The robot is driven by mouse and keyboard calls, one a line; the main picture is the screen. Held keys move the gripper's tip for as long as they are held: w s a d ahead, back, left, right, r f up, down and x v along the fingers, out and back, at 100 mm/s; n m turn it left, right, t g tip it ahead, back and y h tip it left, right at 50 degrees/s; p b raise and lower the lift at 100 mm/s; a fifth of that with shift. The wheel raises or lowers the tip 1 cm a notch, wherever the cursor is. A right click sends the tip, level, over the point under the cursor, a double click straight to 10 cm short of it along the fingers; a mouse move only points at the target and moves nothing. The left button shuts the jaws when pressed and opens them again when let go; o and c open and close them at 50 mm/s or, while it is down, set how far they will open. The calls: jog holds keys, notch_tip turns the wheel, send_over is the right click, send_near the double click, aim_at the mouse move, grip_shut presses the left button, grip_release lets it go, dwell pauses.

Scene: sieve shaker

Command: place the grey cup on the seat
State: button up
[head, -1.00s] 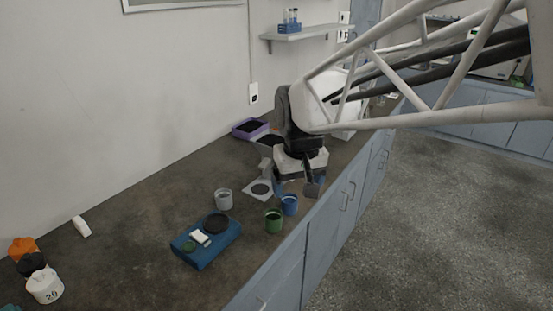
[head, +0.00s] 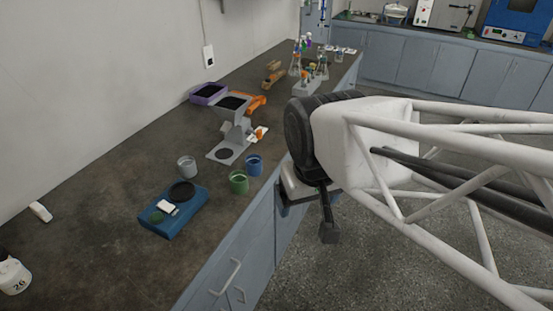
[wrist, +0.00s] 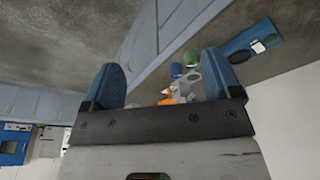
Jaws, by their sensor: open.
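The grey cup (head: 187,167) stands upright on the dark bench in the head view, left of a green cup (head: 238,182) and a blue cup (head: 254,165). Behind them is a grey stand (head: 236,135) with a dark round spot (head: 224,154) on its flat base; I cannot tell for sure whether this is the seat. In the wrist view my gripper (wrist: 163,68) has its two blue fingers wide apart with nothing held.
A blue device (head: 170,222) with a black disc (head: 182,191) lies in front of the grey cup. A purple tray (head: 208,93), orange items and glassware (head: 296,62) stand farther back. A white jar (head: 14,276) is at the left. Bare bench lies left of the grey cup.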

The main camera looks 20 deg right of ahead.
jog(key=shift+o, duration=0.4)
jog(key=shift+w, duration=0.15)
jog(key=n+g+h, duration=0.1)
jog(key=n+h, duration=0.3)
jog(key=n, duration=1.8)
send_over(188, 167)
jog(key=w+a, duration=0.1)
jog(key=a, duration=0.2)
jog(key=f, duration=1.5)
jog(key=shift+w+d, duration=0.1)
jog(key=shift+d, duration=0.1)
jog(key=shift+w+a+f+n, duration=0.25)
jog(key=shift+a+f+n, duration=0.05)
jog(key=shift+f+n, duration=0.1)
